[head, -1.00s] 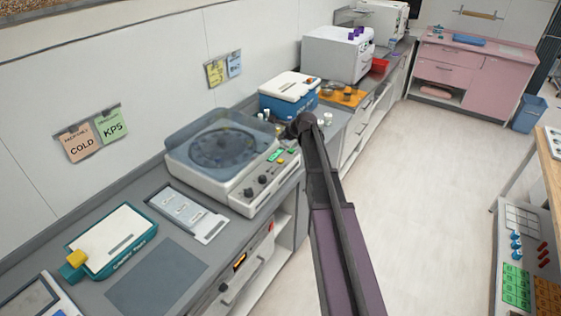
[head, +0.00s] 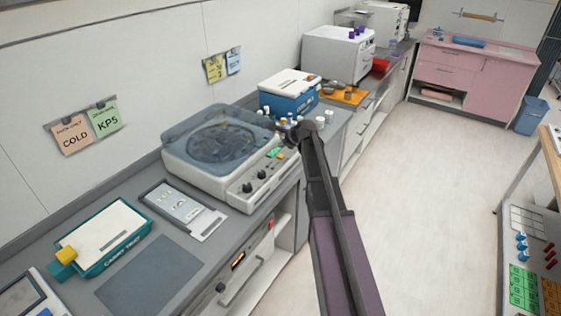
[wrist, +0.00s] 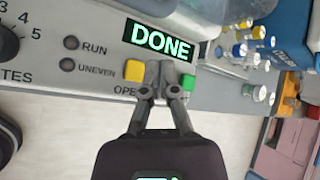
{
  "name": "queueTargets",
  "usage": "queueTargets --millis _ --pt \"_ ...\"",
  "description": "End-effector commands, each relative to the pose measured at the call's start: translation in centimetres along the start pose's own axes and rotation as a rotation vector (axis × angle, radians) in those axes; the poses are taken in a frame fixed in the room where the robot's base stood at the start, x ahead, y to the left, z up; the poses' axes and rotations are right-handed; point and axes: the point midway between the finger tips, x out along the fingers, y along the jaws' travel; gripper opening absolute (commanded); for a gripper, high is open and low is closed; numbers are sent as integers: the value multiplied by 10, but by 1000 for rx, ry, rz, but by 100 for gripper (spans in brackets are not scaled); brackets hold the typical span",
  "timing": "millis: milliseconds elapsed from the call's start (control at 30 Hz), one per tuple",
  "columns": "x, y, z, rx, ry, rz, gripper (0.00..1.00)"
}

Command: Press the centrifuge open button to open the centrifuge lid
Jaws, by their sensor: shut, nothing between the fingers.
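The centrifuge (head: 182,174) stands on the grey counter, its see-through bluish lid (head: 222,128) down over the dark rotor. In the wrist view its panel shows a lit display (wrist: 160,40) reading "DONE", a yellow button (wrist: 134,70) and a green button (wrist: 188,83). A label beginning "OPE" sits just below the yellow button; my gripper hides its end. My gripper (wrist: 159,70) is shut and empty, its fingertips over the panel between the two buttons. Whether the tips touch the panel cannot be told.
Several capped vials (wrist: 257,45) stand beyond the panel, near a blue box (head: 290,101) with a white lid. Two dark knobs (head: 247,187) sit on the panel's near part. A flat grey device (head: 182,208) lies in front of the centrifuge. The floor right of the counter is clear.

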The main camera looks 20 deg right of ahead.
Motion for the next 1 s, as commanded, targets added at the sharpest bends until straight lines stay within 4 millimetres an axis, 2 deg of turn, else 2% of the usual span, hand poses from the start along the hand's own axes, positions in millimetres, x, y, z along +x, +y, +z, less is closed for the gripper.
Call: queueTargets --millis 33,300,1000 --pt "6 4 -4 0 0 0 0" --pt "16 12 -12 0 0 0 0" --pt "18 13 -13 0 0 0 0"
